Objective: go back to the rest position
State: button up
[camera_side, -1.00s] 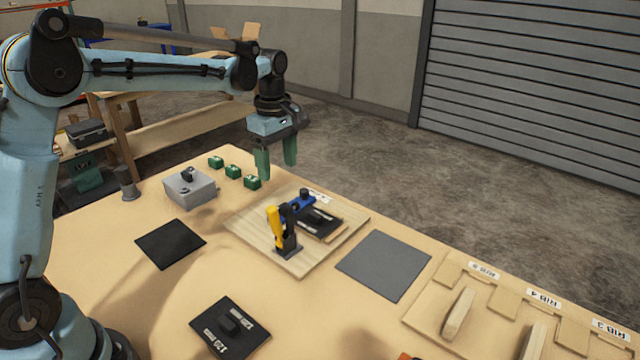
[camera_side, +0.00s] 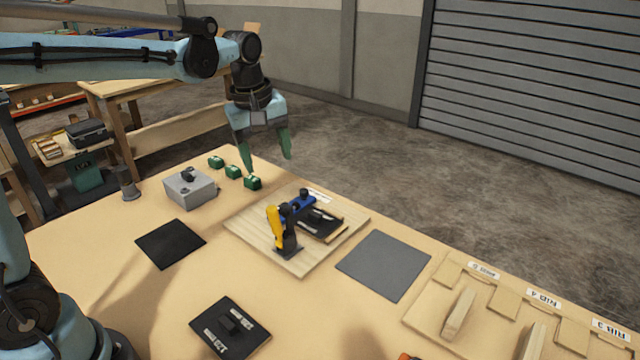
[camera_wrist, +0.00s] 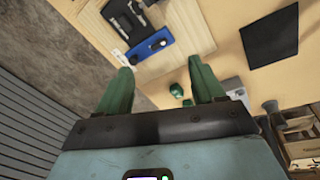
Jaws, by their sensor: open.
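My gripper (camera_side: 268,160) has two green fingers spread apart with nothing between them. In the side view it hangs in the air above the table's far edge, over the several small green blocks (camera_side: 233,171). In the wrist view the gripper's fingers (camera_wrist: 160,85) are also apart and empty, with green blocks on the table below them. The wooden board (camera_side: 256,230) with a yellow-handled clamp (camera_side: 274,227) lies to the right of and nearer than my gripper. The gripper touches nothing that I can see.
A grey box (camera_side: 188,190) with a black knob stands left of the green blocks. A black mat (camera_side: 170,244), a grey mat (camera_side: 384,265) and a black labelled plate (camera_side: 230,329) lie on the table. A slotted wooden rack (camera_side: 485,320) is at the right.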

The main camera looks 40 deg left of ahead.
jog(key=s+d+f+m+t, duration=0.2)
jog(key=s+m, duration=0.4)
jog(key=s+d+f+m+t, duration=0.2)
jog(key=s+m+t, duration=0.1)
jog(key=s+m, duration=0.3)
jog(key=shift+s+m, duration=0.35)
jog(key=shift+m, duration=0.25)
